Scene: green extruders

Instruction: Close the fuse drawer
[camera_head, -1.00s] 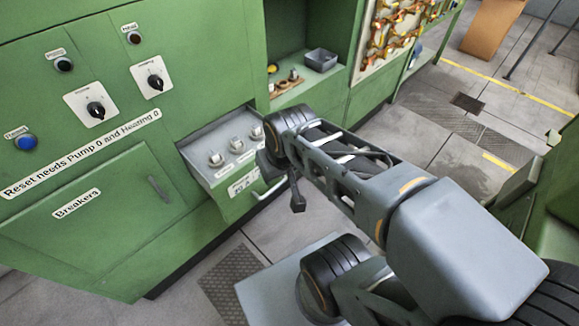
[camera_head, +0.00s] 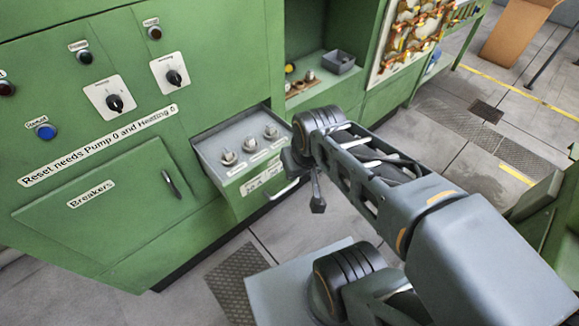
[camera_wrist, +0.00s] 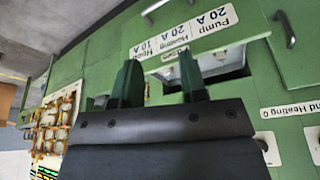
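The fuse drawer (camera_head: 225,155) is pulled out of the green cabinet, with three round fuses (camera_head: 250,145) in its grey tray. Its green front carries white labels and a pale bar handle (camera_head: 284,189). In the wrist view the drawer front (camera_wrist: 180,28) fills the top middle, with its handle (camera_wrist: 155,7) at the top edge and part of the inside showing behind the fingers. My gripper (camera_wrist: 160,80) is open, its two fingers apart with nothing between them. In the head view my arm hides most of the gripper; a dark finger (camera_head: 317,200) shows just right of the drawer handle.
The closed breakers door (camera_head: 105,205) with a dark handle is left of the drawer. Knobs and buttons sit on the panel above. An open shelf (camera_head: 325,85) with a grey bin is to the right. Tiled floor (camera_head: 400,150) lies clear beyond my arm.

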